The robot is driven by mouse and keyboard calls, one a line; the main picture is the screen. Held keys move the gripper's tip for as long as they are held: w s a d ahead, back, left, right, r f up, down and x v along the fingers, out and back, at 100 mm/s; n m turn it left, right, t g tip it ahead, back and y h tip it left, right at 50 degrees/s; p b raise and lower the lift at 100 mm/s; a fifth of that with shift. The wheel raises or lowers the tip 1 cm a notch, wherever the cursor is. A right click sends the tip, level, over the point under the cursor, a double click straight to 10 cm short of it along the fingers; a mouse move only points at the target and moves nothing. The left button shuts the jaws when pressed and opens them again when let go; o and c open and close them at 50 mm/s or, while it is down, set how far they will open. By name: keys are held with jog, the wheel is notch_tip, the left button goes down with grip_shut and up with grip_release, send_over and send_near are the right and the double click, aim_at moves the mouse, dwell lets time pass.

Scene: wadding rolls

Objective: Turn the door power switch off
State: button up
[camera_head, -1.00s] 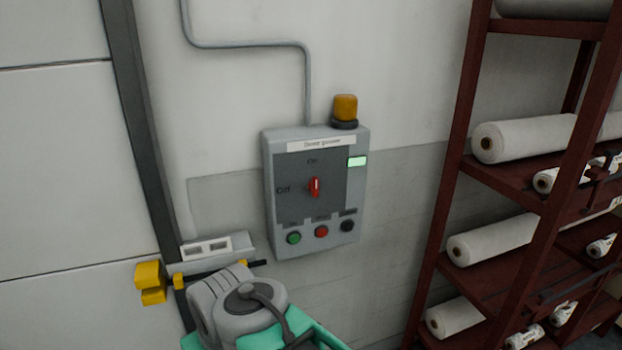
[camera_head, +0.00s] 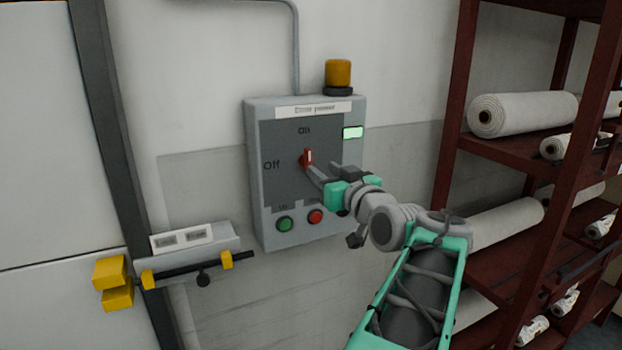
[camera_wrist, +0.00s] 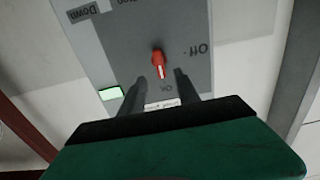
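The door power switch is a small red knob (camera_head: 307,158) on a grey control box (camera_head: 256,200) labelled "Door power". The knob stands upright, its white mark pointing to "On"; "Off" is printed to its left. My gripper (camera_head: 321,167) reaches in from the right, its fingertips close to the knob. In the wrist view, which is upside down, the red knob (camera_wrist: 158,64) appears just ahead of and between the two spread fingers of my gripper (camera_wrist: 160,78). The fingers are open and hold nothing. Whether a fingertip touches the knob cannot be told.
Green (camera_head: 285,224) and red (camera_head: 316,217) buttons sit below the knob; my gripper hides the area to their right. An amber lamp (camera_head: 338,73) tops the box, and a green display (camera_head: 353,132) is lit. A red rack (camera_head: 455,120) with rolls stands right.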

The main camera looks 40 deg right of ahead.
aim_at(310, 159)
jog(key=p+x, duration=0.2)
jog(key=x, duration=0.5)
jog(key=shift+w+d, duration=0.1)
jog(key=shift+w, duration=0.2)
grip_shut()
